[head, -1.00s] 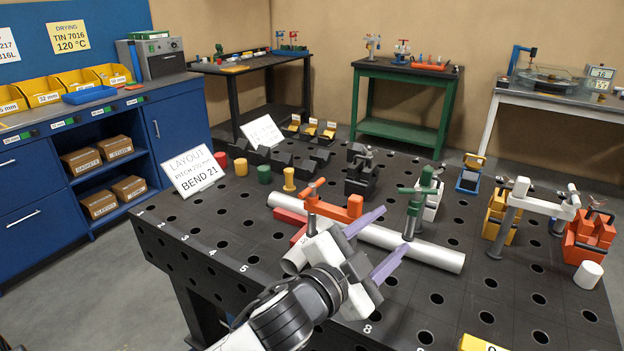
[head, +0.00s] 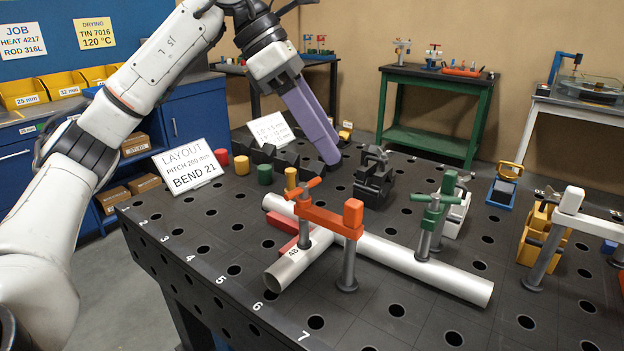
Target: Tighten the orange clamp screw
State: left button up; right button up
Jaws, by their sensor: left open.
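The orange clamp (head: 330,220) stands on a grey post at the near side of the dark table. Its orange screw (head: 302,190) has a T-handle on top at the clamp's left end, above the short pipe (head: 298,262). A long pipe (head: 420,267) runs behind and to the right, and the green clamp (head: 432,215) stands over it. My left gripper (head: 331,150) has long purple fingers pointing down, above the table behind the orange clamp in the picture. It is open and apart from the screw. My right gripper does not show.
A black fixture (head: 374,178) stands right of my left gripper. Black V-blocks (head: 270,157), small coloured cylinders and a layout sign (head: 187,165) are to the left. The near table has free holes.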

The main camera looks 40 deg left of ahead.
pick_arm(q)
jog(key=n+y, duration=0.1)
jog(key=y, duration=0.1)
send_near(302, 183)
jog(key=b+x, duration=0.4)
jog(key=x, duration=0.3)
jog(key=shift+r, duration=0.1)
jog(key=shift+w+d+f, duration=0.2)
jog(key=shift+d+f, duration=0.05)
jog(key=shift+f, duration=0.4)
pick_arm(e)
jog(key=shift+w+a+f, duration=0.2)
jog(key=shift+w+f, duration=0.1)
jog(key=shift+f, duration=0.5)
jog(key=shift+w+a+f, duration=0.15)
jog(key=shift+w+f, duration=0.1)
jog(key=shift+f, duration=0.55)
